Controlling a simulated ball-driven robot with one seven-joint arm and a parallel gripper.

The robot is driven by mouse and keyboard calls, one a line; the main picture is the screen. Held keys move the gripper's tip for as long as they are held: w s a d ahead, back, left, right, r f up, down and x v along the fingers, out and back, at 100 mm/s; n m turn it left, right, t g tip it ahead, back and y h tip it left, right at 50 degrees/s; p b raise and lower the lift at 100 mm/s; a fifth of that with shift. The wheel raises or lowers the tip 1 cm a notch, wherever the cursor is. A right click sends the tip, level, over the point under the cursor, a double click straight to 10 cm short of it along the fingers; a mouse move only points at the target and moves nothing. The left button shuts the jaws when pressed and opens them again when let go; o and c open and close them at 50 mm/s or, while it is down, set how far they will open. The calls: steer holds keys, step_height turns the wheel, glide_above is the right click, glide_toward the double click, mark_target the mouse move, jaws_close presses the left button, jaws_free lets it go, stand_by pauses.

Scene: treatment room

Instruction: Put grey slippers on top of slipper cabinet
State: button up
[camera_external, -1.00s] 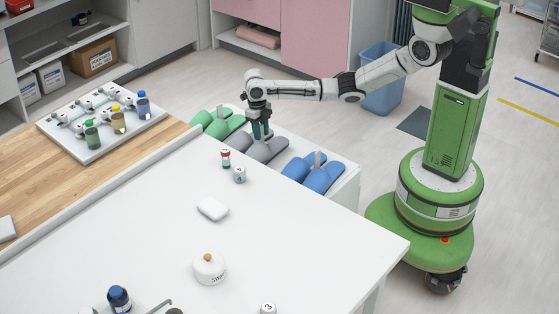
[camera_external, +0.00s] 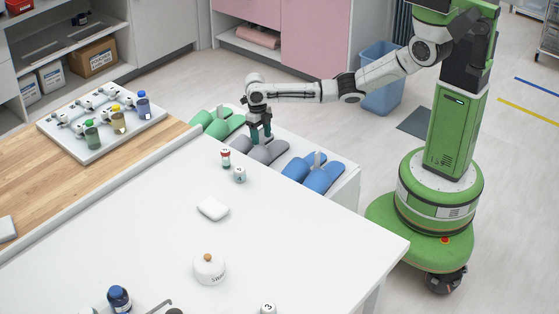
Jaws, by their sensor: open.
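The grey slippers (camera_external: 269,152) lie side by side on top of the white slipper cabinet (camera_external: 345,189), between a green pair and a blue pair. My gripper (camera_external: 261,137) points down right at the grey slippers, over their far left part. Its fingers are spread and open. Whether the fingertips touch the slippers cannot be told at this size. The near side of the cabinet is hidden behind the white table.
Green slippers (camera_external: 218,124) lie to the left and blue slippers (camera_external: 323,177) to the right on the cabinet. The white table (camera_external: 290,230) in front carries small bottles (camera_external: 226,158), a white soap-like block (camera_external: 213,209) and a lidded jar (camera_external: 209,269). A blue bin (camera_external: 382,85) stands behind my arm.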

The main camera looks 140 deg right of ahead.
step_height(320, 180, up, 12)
steer(key=d, duration=0.1)
steer(key=shift+d, duration=0.25)
steer(key=shift+r, duration=0.1)
stand_by(0.4)
